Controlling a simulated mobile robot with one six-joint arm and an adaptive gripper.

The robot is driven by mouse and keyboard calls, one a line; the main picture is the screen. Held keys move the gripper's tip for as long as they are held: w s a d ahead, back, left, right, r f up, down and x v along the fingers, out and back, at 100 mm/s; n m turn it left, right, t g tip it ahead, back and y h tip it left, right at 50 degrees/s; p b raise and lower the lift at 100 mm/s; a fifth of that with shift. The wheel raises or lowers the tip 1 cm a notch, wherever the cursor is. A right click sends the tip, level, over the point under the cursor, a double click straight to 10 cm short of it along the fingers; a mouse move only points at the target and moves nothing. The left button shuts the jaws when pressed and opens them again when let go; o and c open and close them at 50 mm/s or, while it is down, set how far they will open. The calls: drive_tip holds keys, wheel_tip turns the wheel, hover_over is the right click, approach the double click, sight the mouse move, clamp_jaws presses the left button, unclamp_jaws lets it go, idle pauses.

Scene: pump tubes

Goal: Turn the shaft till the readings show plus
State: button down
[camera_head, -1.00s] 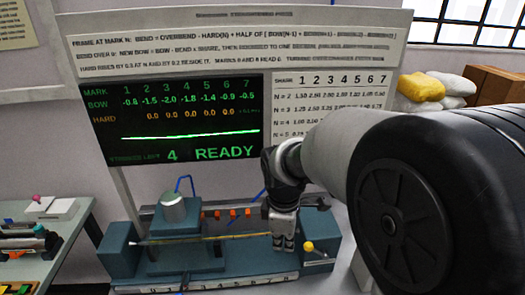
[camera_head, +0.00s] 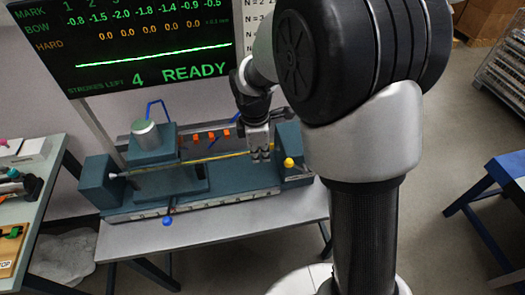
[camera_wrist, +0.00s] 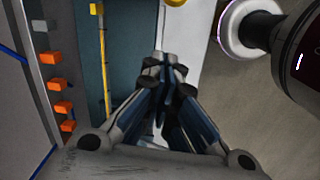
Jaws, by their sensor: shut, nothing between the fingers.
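A thin shaft (camera_head: 205,161) with a yellow stripe along it runs across the teal press bench. It also shows in the wrist view (camera_wrist: 103,62) as a yellow line left of my gripper. A yellow ball knob (camera_head: 289,162) sits at the right end block; its edge shows at the top of the wrist view (camera_wrist: 175,2). The dark display (camera_head: 150,45) shows minus BOW readings from -0.8 to -0.5, lowest -2.0, with READY and 4 strokes left. My gripper (camera_head: 261,155) is shut and empty, pointing down just left of the knob. Contact with the shaft cannot be told.
A grey cylinder (camera_head: 145,134) tops the press block at the left. Several orange blocks (camera_head: 211,136) line the rear rail. A blue ball (camera_head: 167,222) is at the bench's front. A side table (camera_head: 30,200) stands left, a blue stool (camera_head: 505,175) right. Floor between is clear.

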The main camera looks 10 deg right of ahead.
sight(296, 167)
drive_tip(key=d+f+b, duration=0.2)
drive_tip(key=d+f, duration=0.2)
drive_tip(key=shift+f, duration=0.25)
drive_tip(key=shift+s, duration=0.1)
idle(0.3)
drive_tip(key=shift+d+r+y+p, duration=0.3)
drive_tip(key=shift+d+r, duration=0.05)
drive_tip(key=shift+r, duration=0.05)
